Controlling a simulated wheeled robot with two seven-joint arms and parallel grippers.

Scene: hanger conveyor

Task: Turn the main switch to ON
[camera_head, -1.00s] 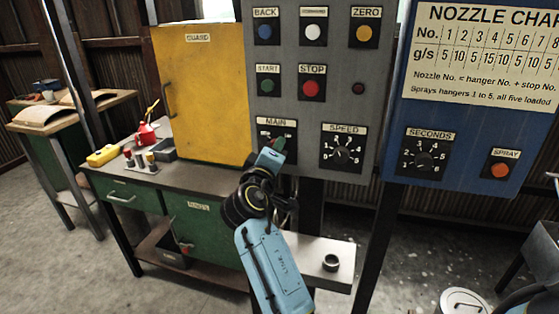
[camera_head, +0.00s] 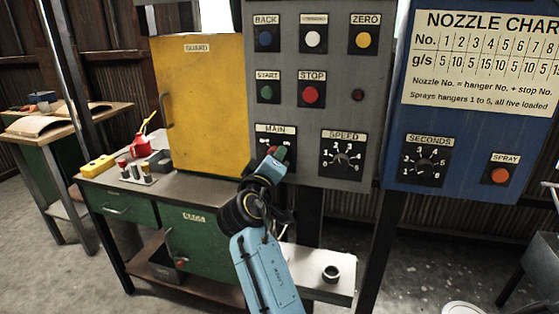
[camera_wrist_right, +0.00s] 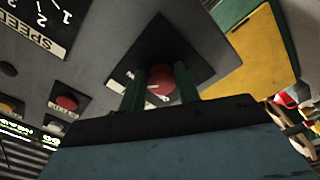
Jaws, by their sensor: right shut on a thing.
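The main switch is a red knob on a black plate (camera_head: 262,134) labelled MAIN, low on the left of the grey panel. The knob (camera_wrist_right: 160,82) shows between the two green fingers in the right wrist view. My right gripper (camera_head: 278,155) is at the plate and shut on the knob; in the right wrist view its fingers (camera_wrist_right: 160,88) stand on both sides of it. The gripper hides most of the switch in the head view, and the position markings cannot be read. My left gripper is not in view.
The SPEED dial (camera_head: 343,158) sits just right of the switch. The START (camera_head: 266,92) and STOP (camera_head: 311,95) buttons are above. A yellow guard (camera_head: 205,105) stands at the left, over a bench with a green drawer (camera_head: 122,205). A blue panel (camera_head: 450,130) is at the right.

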